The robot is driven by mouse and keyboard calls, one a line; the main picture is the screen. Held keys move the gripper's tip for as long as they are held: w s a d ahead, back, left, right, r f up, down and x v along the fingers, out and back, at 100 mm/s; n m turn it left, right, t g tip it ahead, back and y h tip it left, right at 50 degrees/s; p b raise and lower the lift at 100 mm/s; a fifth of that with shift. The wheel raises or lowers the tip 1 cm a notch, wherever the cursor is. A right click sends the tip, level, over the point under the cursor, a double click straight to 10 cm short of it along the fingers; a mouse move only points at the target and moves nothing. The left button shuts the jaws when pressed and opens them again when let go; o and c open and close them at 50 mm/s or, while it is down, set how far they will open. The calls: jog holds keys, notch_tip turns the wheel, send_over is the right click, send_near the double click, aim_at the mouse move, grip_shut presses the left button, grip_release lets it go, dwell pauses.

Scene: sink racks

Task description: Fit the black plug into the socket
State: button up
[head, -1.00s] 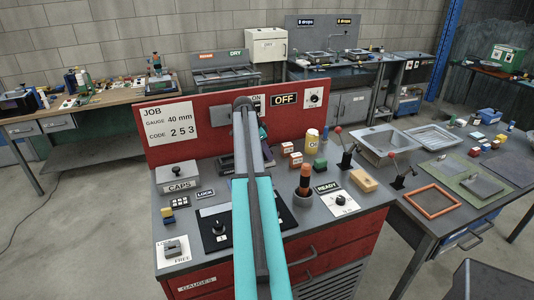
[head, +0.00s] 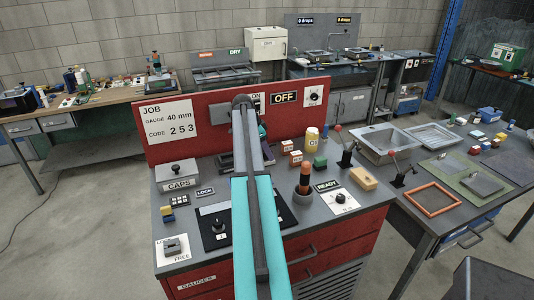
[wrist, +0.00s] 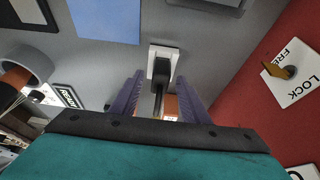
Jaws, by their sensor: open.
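In the wrist view my gripper (wrist: 159,77) is open, with its two purple fingers apart. A black block (wrist: 162,69) shows between and just beyond the fingertips, in front of a white plate (wrist: 153,50). It looks like the black plug, but I cannot tell whether it sits in a socket there. In the head view my arm hides most of the gripper, and neither plug nor socket can be made out clearly.
The grey desk has a red back panel (head: 180,143). A black slider panel (head: 217,227) and a CAPS box (head: 179,174) lie to the left.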

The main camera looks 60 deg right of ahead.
jog(key=b+v, duration=0.3)
jog(key=v, duration=1)
jog(key=shift+b, duration=0.35)
jog(key=shift+s, duration=0.1)
dwell(0.6)
